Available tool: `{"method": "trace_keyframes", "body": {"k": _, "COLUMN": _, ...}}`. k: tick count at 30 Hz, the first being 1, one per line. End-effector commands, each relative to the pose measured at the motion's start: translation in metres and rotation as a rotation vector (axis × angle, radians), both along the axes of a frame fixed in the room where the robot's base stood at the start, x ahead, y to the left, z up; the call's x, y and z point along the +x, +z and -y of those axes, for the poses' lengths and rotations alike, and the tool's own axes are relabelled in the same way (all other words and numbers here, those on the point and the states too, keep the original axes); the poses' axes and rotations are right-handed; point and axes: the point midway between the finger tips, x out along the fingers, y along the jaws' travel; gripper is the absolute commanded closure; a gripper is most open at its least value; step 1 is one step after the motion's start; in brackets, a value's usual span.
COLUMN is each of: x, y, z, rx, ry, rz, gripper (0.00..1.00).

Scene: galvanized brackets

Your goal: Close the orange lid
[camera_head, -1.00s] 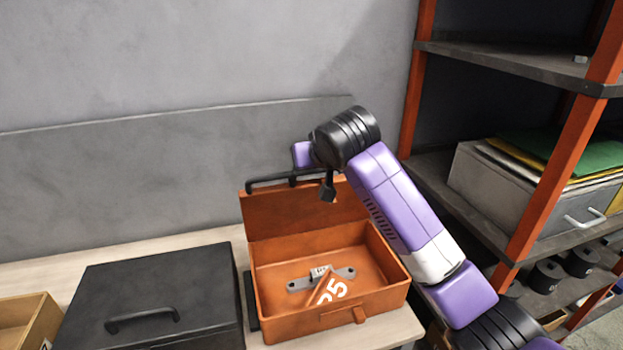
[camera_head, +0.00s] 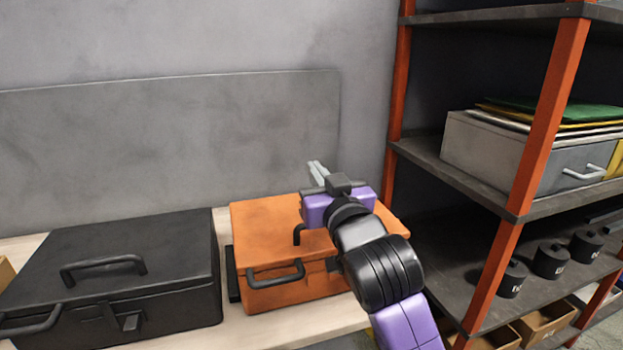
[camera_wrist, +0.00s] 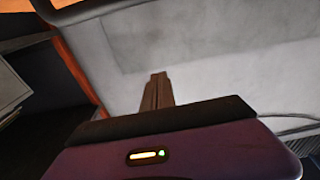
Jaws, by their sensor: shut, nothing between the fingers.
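The orange box (camera_head: 262,285) stands on the pale bench. Its orange lid (camera_head: 262,222) lies down over the box, and the inside is hidden. My arm reaches across the right part of the lid and hides some of it. My gripper (camera_head: 317,172) is above the back of the lid with its fingers pointing up and away toward the wall. The fingers are together and empty, as the wrist view also shows (camera_wrist: 157,90). I cannot tell whether my wrist touches the lid.
A black case (camera_head: 115,270) with handles stands left of the orange box. A dark flat piece (camera_head: 232,275) is between them. An orange-framed shelf unit (camera_head: 495,260) holding a grey drawer box (camera_head: 510,150) and black weights (camera_head: 550,262) is close on the right.

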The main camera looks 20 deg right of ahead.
Motion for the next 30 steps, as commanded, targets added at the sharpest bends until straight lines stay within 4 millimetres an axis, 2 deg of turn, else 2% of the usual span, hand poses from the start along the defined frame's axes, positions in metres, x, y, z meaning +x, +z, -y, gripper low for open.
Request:
{"method": "trace_keyframes", "body": {"k": 1, "x": -0.005, "y": -0.02, "z": 0.0, "rx": 0.002, "ry": 0.001, "rz": 0.028, "gripper": 1.0}}
{"method": "trace_keyframes", "body": {"k": 12, "x": -0.034, "y": -0.061, "z": -0.001, "rx": 0.001, "ry": 0.002, "rz": 0.251, "gripper": 1.0}}
{"method": "trace_keyframes", "body": {"k": 18, "x": -0.043, "y": -0.077, "z": -0.001, "rx": 0.0, "ry": 0.002, "rz": 0.344, "gripper": 1.0}}
{"method": "trace_keyframes", "body": {"k": 30, "x": -0.051, "y": -0.097, "z": 0.0, "rx": 0.0, "ry": 0.001, "rz": 0.337, "gripper": 1.0}}
